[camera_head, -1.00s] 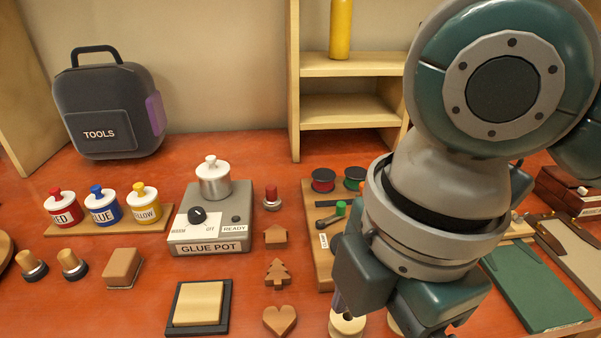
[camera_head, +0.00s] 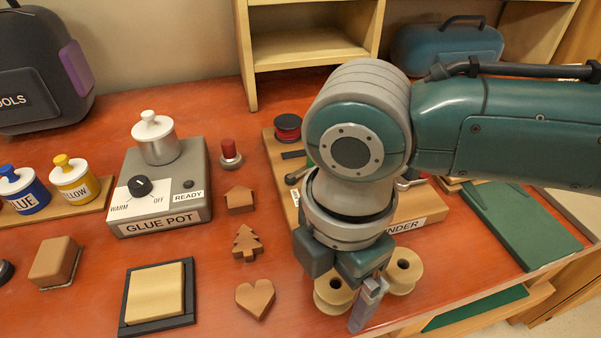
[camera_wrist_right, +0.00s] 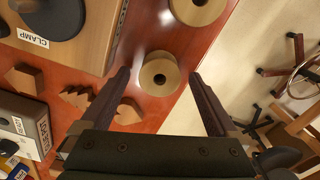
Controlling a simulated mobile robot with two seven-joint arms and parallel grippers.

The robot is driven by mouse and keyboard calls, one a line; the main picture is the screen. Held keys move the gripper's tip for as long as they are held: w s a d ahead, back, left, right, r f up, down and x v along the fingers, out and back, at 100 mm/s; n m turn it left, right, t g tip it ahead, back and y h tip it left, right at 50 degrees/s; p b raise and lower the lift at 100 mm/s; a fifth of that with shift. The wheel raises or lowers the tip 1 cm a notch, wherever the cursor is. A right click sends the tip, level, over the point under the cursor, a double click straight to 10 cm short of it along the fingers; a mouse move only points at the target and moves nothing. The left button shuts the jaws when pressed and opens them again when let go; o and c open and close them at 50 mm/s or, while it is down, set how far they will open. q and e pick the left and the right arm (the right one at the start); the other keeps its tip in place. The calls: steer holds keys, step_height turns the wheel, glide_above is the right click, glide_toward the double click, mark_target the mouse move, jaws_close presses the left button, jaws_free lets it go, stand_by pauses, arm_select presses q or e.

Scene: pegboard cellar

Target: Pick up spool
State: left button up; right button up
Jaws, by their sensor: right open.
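Two pale wooden spools stand near the table's front edge in the head view: a left spool (camera_head: 331,294) and a right spool (camera_head: 404,270). My right gripper (camera_head: 362,300) is at the left spool, partly covering it. In the right wrist view the left spool (camera_wrist_right: 159,75) shows between the two open fingers, with a gap on each side; the right spool (camera_wrist_right: 200,8) is beyond them at the top edge. Whether the fingertips are down at the spool's height is hard to tell. My left gripper is not in view.
A wooden board (camera_head: 405,213) with a red reel (camera_head: 288,128) lies behind the spools, largely hidden by my arm. Wooden shapes, including a heart (camera_head: 255,298), lie to the left, near the glue pot (camera_head: 160,190). A green panel (camera_head: 520,220) is to the right.

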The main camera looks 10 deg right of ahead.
steer(key=shift+f, duration=0.25)
steer(key=c, duration=1.4)
steer(key=shift+r, duration=0.1)
